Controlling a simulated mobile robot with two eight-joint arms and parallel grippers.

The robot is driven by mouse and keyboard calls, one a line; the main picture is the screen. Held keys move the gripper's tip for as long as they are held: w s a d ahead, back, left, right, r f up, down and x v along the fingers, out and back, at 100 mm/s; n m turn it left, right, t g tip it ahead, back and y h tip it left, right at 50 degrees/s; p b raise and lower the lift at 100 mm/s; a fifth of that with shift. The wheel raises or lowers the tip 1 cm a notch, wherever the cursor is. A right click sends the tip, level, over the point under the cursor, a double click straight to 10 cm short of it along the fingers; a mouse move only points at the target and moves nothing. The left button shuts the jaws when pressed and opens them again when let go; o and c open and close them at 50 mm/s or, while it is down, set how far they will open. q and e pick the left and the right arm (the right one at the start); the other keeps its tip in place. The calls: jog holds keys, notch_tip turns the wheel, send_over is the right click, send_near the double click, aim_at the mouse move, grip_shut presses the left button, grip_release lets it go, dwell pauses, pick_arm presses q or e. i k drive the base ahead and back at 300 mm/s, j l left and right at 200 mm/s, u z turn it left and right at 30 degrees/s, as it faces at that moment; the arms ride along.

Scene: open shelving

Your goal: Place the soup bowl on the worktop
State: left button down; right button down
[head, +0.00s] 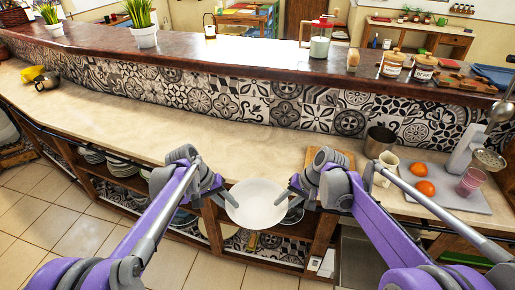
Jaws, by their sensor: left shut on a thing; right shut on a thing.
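The soup bowl (257,205) is white, wide and round, and shows in the middle of the head view. My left gripper (232,200) is shut on its left rim, and my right gripper (282,196) is shut on its right rim. The bowl looks roughly level, with its open top facing up. It is held in front of the worktop's near edge, over the open shelving below. The worktop (215,135) is a long beige surface behind the bowl. The fingertips are small and partly hidden at the rim.
The worktop behind the bowl is clear. To the right are a wooden board (328,158), a dark metal pot (379,141), a cream mug (387,168) and a grey tray (455,196) with two oranges. A raised dark ledge (215,62) runs behind. Plates stand on the lower shelves.

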aim_at(256, 156)
jog(key=i, duration=1)
